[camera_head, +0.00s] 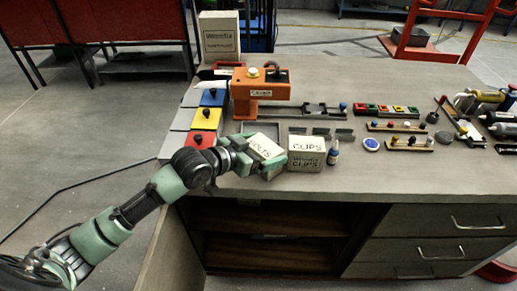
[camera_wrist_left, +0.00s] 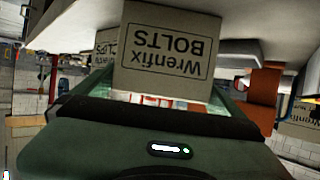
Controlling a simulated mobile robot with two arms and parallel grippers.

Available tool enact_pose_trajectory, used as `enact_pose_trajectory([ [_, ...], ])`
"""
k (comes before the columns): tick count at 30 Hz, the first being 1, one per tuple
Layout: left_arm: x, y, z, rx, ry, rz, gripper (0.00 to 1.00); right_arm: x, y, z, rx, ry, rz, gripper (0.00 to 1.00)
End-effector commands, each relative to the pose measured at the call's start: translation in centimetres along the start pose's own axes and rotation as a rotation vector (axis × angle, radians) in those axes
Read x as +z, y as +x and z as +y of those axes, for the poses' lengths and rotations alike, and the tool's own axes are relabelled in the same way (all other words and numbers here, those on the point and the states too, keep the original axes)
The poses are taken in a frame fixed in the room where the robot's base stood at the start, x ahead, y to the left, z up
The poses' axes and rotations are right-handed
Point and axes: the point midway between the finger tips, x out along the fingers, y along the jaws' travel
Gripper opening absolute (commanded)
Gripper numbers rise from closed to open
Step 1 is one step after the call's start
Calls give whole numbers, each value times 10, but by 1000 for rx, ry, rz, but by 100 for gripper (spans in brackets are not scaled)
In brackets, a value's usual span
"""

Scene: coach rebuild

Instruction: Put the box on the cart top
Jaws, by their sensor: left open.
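A small light cardboard box marked BOLTS (camera_head: 265,147) is on the grey bench top near its front edge. In the left wrist view the BOLTS box (camera_wrist_left: 168,48) appears upside down, close ahead of the hand. My left gripper (camera_head: 262,164) is open at this box, with its green fingers on either side of it. Whether the fingers touch the box cannot be told. A box marked CLIPS (camera_head: 306,153) stands just to the right. A larger Wrenfix box (camera_head: 219,36) stands at the back left of the bench. I cannot tell which surface is the cart top. My right gripper is not in view.
A small bottle (camera_head: 333,153) and tool racks lie to the right. The bench's front right surface (camera_head: 400,178) is clear.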

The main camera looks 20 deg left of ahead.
Motion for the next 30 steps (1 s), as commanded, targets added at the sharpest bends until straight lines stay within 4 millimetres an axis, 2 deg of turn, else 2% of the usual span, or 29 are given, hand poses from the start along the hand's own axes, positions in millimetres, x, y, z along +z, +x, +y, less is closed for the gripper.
enact_pose_trajectory([
  [5, 0, -18, -1, -1, 1, -1, 100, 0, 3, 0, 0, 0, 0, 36],
  [15, 1, -93, 0, 0, 6, -5, 100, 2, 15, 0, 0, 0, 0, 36],
  [18, 1, -106, -1, -2, 0, -3, 100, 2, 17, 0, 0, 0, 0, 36],
  [24, -1, -119, 0, -1, 0, -1, 100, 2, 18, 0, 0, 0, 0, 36],
  [30, -3, -121, 0, 0, 0, 1, 100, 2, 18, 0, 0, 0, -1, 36],
])
